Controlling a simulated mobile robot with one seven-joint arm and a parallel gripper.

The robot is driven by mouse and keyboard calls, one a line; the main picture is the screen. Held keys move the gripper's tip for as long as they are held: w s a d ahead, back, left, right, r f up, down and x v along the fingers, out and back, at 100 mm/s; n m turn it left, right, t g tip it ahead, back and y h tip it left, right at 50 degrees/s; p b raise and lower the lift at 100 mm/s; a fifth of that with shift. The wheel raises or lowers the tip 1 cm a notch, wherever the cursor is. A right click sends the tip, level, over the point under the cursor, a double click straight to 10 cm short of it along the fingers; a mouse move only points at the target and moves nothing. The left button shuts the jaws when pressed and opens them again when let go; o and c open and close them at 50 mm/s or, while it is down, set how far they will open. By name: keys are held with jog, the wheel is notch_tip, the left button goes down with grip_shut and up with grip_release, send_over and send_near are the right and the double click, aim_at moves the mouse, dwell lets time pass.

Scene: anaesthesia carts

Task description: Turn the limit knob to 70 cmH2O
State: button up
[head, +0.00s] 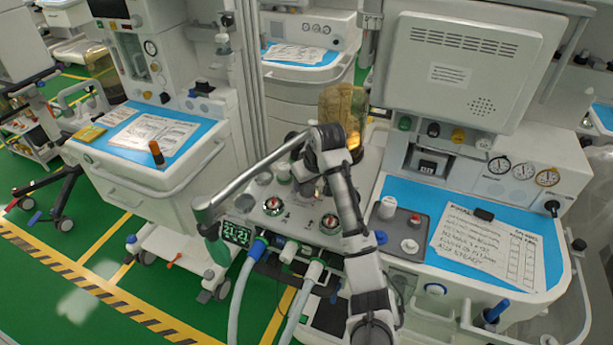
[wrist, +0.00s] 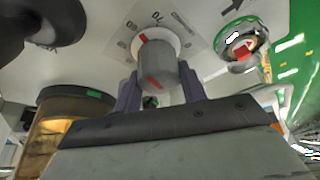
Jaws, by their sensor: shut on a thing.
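The limit knob (wrist: 157,62) is a grey cylinder on a white base, with a red mark on its base and another on its grip. The red base mark faces the scale, near or just left of the 70; I cannot tell the exact reading. My gripper (wrist: 160,75) is shut on the knob, with one finger on each side. In the head view my arm hides the knob, and the fingertips are not clear.
A red-and-white round control (wrist: 243,46) sits right of the knob, and an amber canister (wrist: 45,125) is at the left. In the head view, hoses (head: 305,300) hang below the panel. A blue-topped cart with a knob block (head: 402,232) stands at right.

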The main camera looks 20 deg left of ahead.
jog(key=m+t+h+p, duration=0.1)
jog(key=m+p, duration=0.1)
jog(key=m, duration=0.2)
jog(key=shift+d+m, duration=0.1)
jog(key=shift+m, duration=0.3)
dwell(0.4)
jog(key=o, duration=1)
jog(key=shift+r, duration=0.1)
jog(key=shift+a+v, duration=0.15)
jog(key=shift+v, duration=3.25)
jog(key=shift+a+v, duration=0.1)
jog(key=shift+v, duration=3.3)
jog(key=shift+s, duration=0.15)
